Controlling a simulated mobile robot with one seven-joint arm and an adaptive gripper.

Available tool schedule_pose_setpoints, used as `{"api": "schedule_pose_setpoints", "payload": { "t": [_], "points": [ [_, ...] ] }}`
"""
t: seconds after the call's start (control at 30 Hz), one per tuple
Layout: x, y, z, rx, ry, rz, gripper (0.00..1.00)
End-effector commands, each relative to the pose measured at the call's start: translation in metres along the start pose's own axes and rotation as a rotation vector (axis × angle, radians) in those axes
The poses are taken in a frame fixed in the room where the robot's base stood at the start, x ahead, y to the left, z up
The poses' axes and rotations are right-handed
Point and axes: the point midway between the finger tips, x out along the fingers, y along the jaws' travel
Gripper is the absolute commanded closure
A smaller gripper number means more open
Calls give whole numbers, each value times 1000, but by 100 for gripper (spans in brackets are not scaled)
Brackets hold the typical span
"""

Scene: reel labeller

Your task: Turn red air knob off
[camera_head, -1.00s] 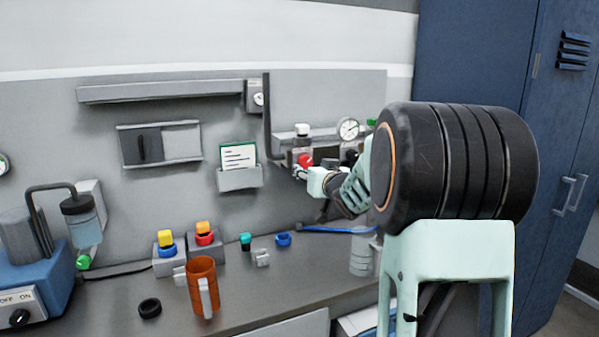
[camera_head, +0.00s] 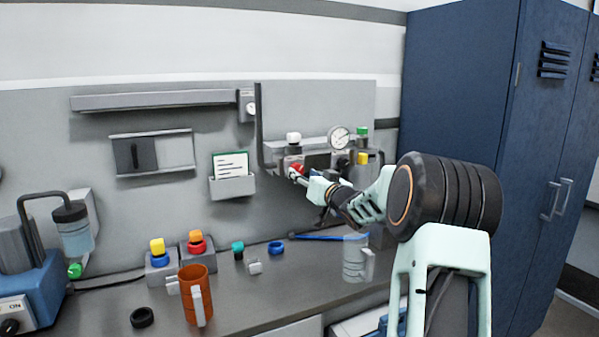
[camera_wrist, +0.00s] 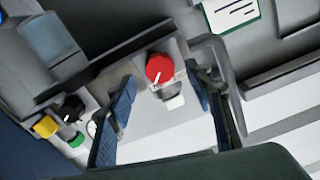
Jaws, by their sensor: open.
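The red air knob (camera_head: 296,168) is on the wall-mounted valve block at the back of the bench, below a white knob. In the wrist view, the red knob (camera_wrist: 160,68) shows face-on with a pale pointer mark on its lower edge. My gripper (camera_head: 300,177) is at the knob's front, partly hiding it in the head view. I cannot tell whether a finger touches the knob.
A gauge (camera_head: 339,137), a yellow knob (camera_head: 363,158) and a green knob (camera_head: 361,133) are right of the red knob. A card holder (camera_head: 232,187) hangs to its left. An orange mug (camera_head: 197,295) and a clear mug (camera_head: 354,260) stand on the bench below.

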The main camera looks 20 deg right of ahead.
Motion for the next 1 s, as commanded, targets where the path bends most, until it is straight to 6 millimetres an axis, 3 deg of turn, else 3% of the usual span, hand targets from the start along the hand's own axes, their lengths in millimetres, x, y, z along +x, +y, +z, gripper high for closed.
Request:
{"api": "schedule_pose_setpoints", "payload": {
  "t": [0.1,0.3,0.67,1.0],
  "points": [
    [18,-1,0,1,0,-1,53],
    [33,-1,0,1,0,-1,53],
    [37,0,0,0,-1,1,53],
    [37,0,0,0,-1,1,88]
  ]
}}
